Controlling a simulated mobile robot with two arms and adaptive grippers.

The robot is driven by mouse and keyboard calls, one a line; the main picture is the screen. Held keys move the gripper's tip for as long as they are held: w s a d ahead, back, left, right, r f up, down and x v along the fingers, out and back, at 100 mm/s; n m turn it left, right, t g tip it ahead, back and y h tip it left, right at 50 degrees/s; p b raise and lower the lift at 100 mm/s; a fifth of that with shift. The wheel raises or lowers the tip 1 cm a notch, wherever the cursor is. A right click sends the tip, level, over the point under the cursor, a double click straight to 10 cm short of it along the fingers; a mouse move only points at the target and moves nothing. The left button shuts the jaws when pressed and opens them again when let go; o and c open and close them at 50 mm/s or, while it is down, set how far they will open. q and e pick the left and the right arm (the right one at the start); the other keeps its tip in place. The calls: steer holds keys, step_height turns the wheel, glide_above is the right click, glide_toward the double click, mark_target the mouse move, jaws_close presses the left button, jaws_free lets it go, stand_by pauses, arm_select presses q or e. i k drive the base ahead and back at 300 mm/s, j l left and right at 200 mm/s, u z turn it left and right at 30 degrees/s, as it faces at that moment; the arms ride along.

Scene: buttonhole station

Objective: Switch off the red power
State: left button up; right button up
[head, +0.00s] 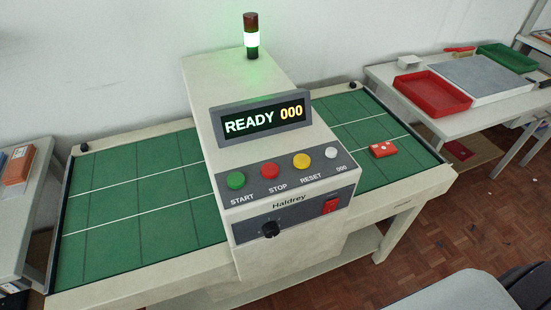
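The red power switch (331,206) is a small red rocker on the dark lower front panel of the machine (240,85), right of the Haldrey label. Which way the rocker is tipped is too small to tell. The display (262,120) is lit and reads READY 000. The signal tower (251,38) on top glows white-green in its lower middle, and its dark red top looks unlit. Neither of my grippers is in view.
A green button (235,181), red button (267,171), yellow button (301,161) and white button (331,152) sit above the switch. A black knob (270,229) is to its left. A red block (383,150) lies on the green bed. A grey rounded object (455,293) stands at front right.

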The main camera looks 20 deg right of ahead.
mark_target(329, 205)
steer(key=l+z, duration=0.1)
steer(key=z, duration=0.35)
steer(key=l+z, duration=0.15)
steer(key=z, duration=0.35)
